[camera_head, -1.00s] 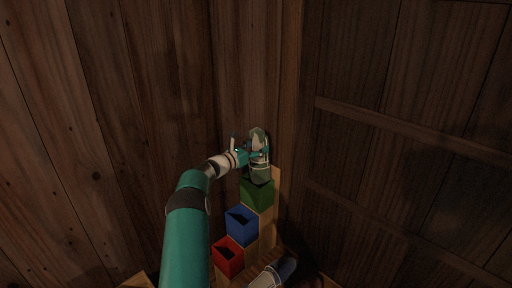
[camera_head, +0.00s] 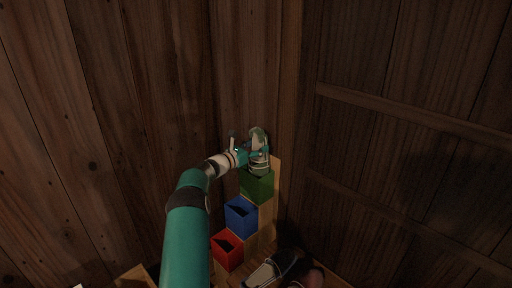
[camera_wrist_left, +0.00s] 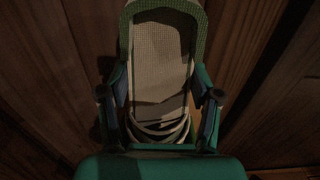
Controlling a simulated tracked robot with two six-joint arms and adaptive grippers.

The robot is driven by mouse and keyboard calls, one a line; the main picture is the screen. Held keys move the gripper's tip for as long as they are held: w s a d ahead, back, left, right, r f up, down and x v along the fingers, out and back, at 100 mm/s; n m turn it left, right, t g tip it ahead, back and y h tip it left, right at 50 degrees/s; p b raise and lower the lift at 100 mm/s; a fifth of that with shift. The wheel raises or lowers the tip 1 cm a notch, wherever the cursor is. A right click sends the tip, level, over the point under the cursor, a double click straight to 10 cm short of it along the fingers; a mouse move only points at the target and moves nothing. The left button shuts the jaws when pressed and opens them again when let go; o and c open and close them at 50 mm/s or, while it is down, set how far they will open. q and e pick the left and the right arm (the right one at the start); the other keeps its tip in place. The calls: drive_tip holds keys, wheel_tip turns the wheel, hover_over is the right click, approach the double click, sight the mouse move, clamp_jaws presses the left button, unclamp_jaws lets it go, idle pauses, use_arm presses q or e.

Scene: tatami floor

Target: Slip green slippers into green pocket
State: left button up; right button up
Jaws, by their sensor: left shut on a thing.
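A pair of green slippers with pale beige insides (camera_head: 258,139) stands upright, toe down, above the green pocket (camera_head: 258,190). The lower end is right at the pocket's top opening; I cannot tell how far it is inside. My left gripper (camera_head: 257,155) is shut on the slippers from the left. In the left wrist view the slippers (camera_wrist_left: 162,60) show a woven beige insole and green rim, between the two fingers of my left gripper (camera_wrist_left: 160,104). My right gripper is not in view.
Below the green pocket, a blue pocket (camera_head: 240,226) and a red pocket (camera_head: 227,263) step down the wooden rack (camera_head: 276,180). Other slippers (camera_head: 264,274) lie at the bottom, partly cut off. Dark wooden walls stand close behind and to the right.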

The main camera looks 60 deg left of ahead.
use_arm(q)
drive_tip(key=o, duration=1.3)
drive_tip(key=shift+s, duration=0.1)
drive_tip(key=v, duration=1.2)
drive_tip(key=shift+d, duration=0.1)
